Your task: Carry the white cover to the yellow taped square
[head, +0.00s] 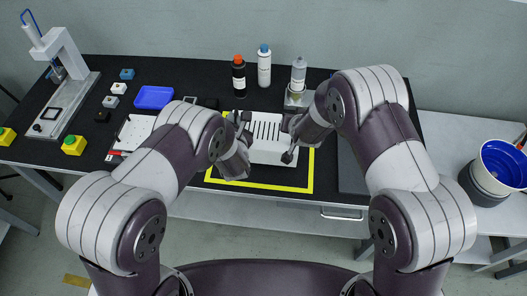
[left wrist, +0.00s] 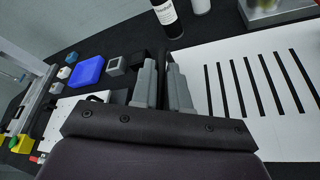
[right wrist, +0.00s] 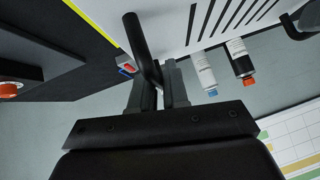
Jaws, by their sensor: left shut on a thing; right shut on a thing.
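The white cover (head: 270,152), a box with black slots, sits between my grippers in the head view, over the back part of the yellow taped square (head: 260,187). I cannot tell whether it rests on the table or hangs just above it. My left gripper (head: 243,128) is shut at its left side; the held handle is mostly hidden, and the slotted top shows in the left wrist view (left wrist: 235,75). My right gripper (head: 290,138) is shut on a dark bar handle (right wrist: 139,48) at its right side. Yellow tape also shows in the right wrist view (right wrist: 92,22).
Bottles with black (head: 239,78) and white (head: 264,68) bodies stand behind the cover, with another on a metal stand (head: 298,98). A blue tray (head: 154,97), small blocks and a gantry screwdriver (head: 62,75) are at left. A blue-lined bucket (head: 500,165) is at right.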

